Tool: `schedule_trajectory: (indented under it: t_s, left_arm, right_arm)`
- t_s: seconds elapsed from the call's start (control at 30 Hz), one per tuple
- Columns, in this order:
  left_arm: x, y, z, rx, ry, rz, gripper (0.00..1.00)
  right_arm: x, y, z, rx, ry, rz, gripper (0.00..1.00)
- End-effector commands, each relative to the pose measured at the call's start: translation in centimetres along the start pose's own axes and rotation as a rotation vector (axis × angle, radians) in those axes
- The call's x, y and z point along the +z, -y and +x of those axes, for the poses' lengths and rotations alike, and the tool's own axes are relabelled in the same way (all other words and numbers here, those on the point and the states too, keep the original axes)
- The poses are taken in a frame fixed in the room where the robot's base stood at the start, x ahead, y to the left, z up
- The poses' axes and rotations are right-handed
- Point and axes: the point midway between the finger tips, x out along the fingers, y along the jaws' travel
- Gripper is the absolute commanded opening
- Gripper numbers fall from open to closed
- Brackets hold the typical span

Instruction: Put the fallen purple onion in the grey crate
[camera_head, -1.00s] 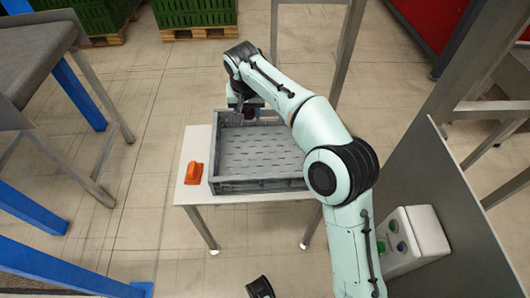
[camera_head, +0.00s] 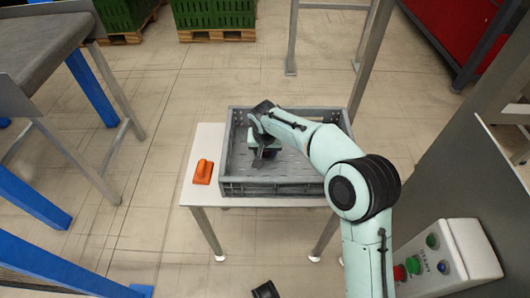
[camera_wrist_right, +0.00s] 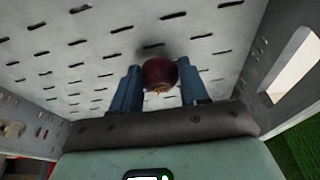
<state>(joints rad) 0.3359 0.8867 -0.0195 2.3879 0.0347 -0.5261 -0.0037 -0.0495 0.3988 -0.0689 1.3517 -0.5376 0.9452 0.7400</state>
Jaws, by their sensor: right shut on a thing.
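The grey crate (camera_head: 285,188) stands on a small white table, and its slotted floor looks empty apart from my gripper. My right gripper (camera_head: 264,160) points down inside the crate's walls, left of its middle. In the right wrist view the fingers (camera_wrist_right: 158,88) are shut on the purple onion (camera_wrist_right: 160,73), one on each side. The crate's slotted floor is close behind the onion, with a dark shadow beside it; I cannot tell whether they touch. In the head view the gripper and wrist hide the onion.
An orange object with a handle (camera_head: 202,171) lies on the white table (camera_head: 204,145), left of the crate. A control box with buttons (camera_head: 450,258) is at the lower right. A grey conveyor (camera_head: 45,45) is at the upper left. Green crates (camera_head: 212,14) stand behind.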

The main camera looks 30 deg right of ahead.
Motion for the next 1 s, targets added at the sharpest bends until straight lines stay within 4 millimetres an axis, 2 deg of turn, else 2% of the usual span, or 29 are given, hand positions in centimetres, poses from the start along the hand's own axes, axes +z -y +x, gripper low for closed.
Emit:
schedule_trajectory:
  t_s: [0.07, 0.43, 0.47, 0.5, 0.53, 0.83, 1.0]
  left_arm:
    - [0.4, 0.3, 0.3, -0.006, 0.014, -0.004, 0.43]
    - [0.6, 0.5, 0.5, -0.008, 0.020, -0.006, 0.43]
    - [0.6, 0.5, 0.4, -0.008, 0.020, -0.006, 0.43]
    - [0.6, 0.4, 0.4, -0.008, 0.020, -0.006, 0.43]
    - [0.6, 0.4, 0.4, -0.008, 0.020, -0.006, 0.43]
    - [0.5, 0.4, 0.3, -0.007, 0.017, -0.005, 0.43]
    - [-0.4, -0.3, -0.5, 0.006, -0.013, 0.003, 0.43]
  right_arm:
    - [0.2, 0.0, 0.7, -0.001, -0.001, 0.000, 0.15]
    - [0.3, 0.0, 1.0, -0.001, 0.000, 0.000, 0.15]
    - [0.3, 0.0, 1.0, -0.001, -0.001, 0.000, 0.54]
    - [0.3, 0.0, 1.0, -0.001, -0.001, 0.000, 0.67]
    - [0.3, 0.0, 0.9, -0.001, 0.000, 0.000, 0.70]
    - [0.2, 0.0, 0.8, -0.001, -0.001, 0.001, 0.70]
    - [0.1, 0.0, -1.2, -0.003, -0.004, 0.001, 0.70]
